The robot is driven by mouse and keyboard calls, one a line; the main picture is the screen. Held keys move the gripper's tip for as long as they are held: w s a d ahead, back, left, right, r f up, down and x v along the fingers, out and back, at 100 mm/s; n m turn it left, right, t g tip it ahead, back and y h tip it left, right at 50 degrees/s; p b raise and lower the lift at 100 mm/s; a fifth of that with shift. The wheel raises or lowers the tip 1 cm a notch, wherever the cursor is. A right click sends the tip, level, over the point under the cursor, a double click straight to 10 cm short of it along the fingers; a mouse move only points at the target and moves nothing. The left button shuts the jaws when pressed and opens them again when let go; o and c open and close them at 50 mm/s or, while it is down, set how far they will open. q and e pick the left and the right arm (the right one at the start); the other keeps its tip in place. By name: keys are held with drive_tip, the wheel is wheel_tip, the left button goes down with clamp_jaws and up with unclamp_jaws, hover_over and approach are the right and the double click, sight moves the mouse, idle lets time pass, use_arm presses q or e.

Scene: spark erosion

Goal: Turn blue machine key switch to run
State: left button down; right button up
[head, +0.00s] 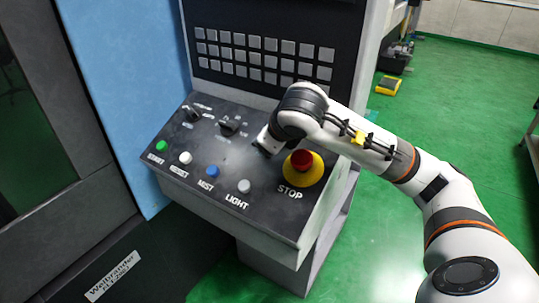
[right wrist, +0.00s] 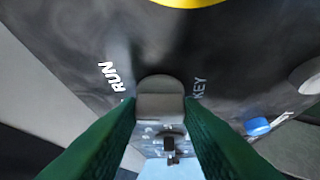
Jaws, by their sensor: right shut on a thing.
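The blue machine (head: 128,75) stands at the left, with its sloped dark control panel (head: 218,157) in front. My right gripper (head: 268,146) reaches down onto the panel, just left of the red stop button. In the right wrist view, its green fingers are shut on the grey key switch (right wrist: 160,92), one on each side. The printed word RUN (right wrist: 112,77) is left of the switch and KEY (right wrist: 199,88) is right of it. In the head view the switch is hidden behind my gripper. My left gripper is not in view.
The red stop button (head: 302,160) on its yellow base is close to my right gripper. Green, white, blue and grey buttons line the panel's front edge. Two black knobs, one of them here (head: 231,127), sit further back. Green floor (head: 470,115) is open at the right.

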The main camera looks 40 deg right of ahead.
drive_tip(key=m+b, duration=0.1)
drive_tip(key=m+h+b, duration=0.2)
drive_tip(key=b, duration=0.1)
drive_tip(key=shift+a+f+m+t, duration=0.25)
drive_tip(key=shift+m+t, duration=0.05)
use_arm(q)
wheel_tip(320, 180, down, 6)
drive_tip(key=b, duration=0.1)
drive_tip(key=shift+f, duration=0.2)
use_arm(e)
drive_tip(key=shift+r+m+h, duration=0.1)
drive_tip(key=shift+m+h, duration=0.3)
drive_tip(key=shift+m, duration=0.2)
drive_tip(key=o, duration=1)
drive_tip(key=shift+s+r, duration=0.1)
drive_tip(key=shift+r, duration=0.05)
use_arm(q)
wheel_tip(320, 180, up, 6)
drive_tip(key=p, duration=0.6)
use_arm(e)
drive_tip(key=v, duration=1.1)
drive_tip(key=shift+s+a+r, duration=0.2)
drive_tip(key=shift+s+a, duration=0.05)
drive_tip(key=shift+a, duration=0.05)
